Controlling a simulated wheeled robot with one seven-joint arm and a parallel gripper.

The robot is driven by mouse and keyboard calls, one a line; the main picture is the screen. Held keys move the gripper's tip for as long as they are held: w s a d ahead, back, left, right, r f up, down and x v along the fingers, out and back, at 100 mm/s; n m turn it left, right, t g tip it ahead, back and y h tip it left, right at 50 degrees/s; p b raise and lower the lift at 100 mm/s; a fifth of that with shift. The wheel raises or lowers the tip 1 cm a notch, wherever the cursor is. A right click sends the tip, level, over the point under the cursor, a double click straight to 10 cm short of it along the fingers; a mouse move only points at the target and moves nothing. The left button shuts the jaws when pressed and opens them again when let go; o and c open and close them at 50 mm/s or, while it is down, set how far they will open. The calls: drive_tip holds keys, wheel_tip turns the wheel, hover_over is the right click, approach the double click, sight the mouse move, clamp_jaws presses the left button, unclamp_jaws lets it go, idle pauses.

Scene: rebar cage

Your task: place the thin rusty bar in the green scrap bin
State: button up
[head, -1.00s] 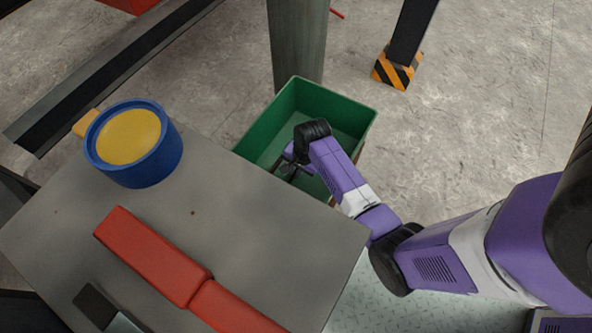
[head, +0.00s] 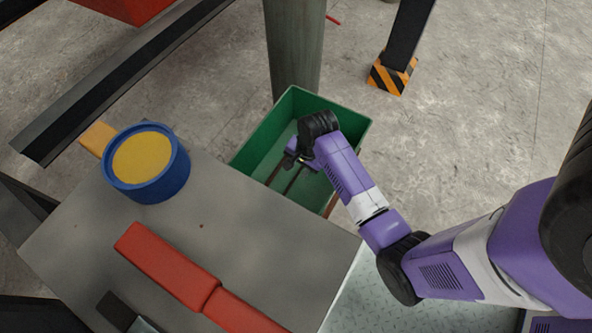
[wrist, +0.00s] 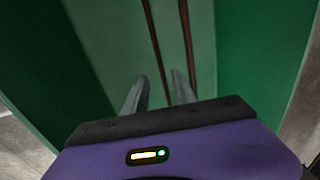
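The green scrap bin (head: 352,134) stands on the floor beyond the table's far right edge. My gripper (head: 287,162) is inside its opening, pointing down. In the wrist view my gripper's two grey fingertips (wrist: 158,92) are spread apart with a clear gap. A thin rusty bar (wrist: 154,42) runs through the view in line with that gap, against the pale green bin floor, and looks ungripped. A second rusty bar (wrist: 187,40) lies to its right, past the right finger. In the head view, a dark bar (head: 295,180) shows below my gripper inside the bin; its lower end is hidden.
The grey table (head: 255,235) holds a blue round container (head: 150,187) with yellow contents and a long red object (head: 165,265). A grey post (head: 293,50) stands right behind the bin. A black post with a striped base (head: 390,76) is farther right.

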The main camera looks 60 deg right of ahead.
drive_tip(key=shift+s+r+p, duration=0.2)
drive_tip(key=shift+r, duration=0.7)
drive_tip(key=shift+s+r+p, duration=0.15)
drive_tip(key=shift+r+p, duration=0.05)
drive_tip(key=shift+r, duration=0.7)
drive_tip(key=s+a+r+n+t+h+p, duration=0.1)
drive_tip(key=s+a+r+n+t+p, duration=0.3)
drive_tip(key=r, duration=0.3)
drive_tip(key=s+a+r+n+t+h+p, duration=0.1)
drive_tip(key=s+a+r+n+t+p, duration=0.1)
drive_tip(key=s+a+r+n+p, duration=0.3)
drive_tip(key=s+a+r+n+t+p, duration=0.2)
drive_tip(key=s+a+r+n, duration=0.1)
drive_tip(key=r, duration=0.7)
drive_tip(key=s+a+r+n+t+y+p, duration=0.1)
drive_tip(key=s+a+r+n+t+p, duration=0.1)
drive_tip(key=r, duration=0.9)
drive_tip(key=s+a+r+n+t+y+p, duration=0.1)
drive_tip(key=s+a+r+n+t+p, duration=0.1)
drive_tip(key=r, duration=0.9)
drive_tip(key=s+a+n+p, duration=0.1)
drive_tip(key=s+a+p, duration=0.1)
drive_tip(key=shift+s+a+n+t, duration=0.15)
drive_tip(key=shift+s+n+t, duration=0.15)
drive_tip(key=shift+s, duration=0.05)
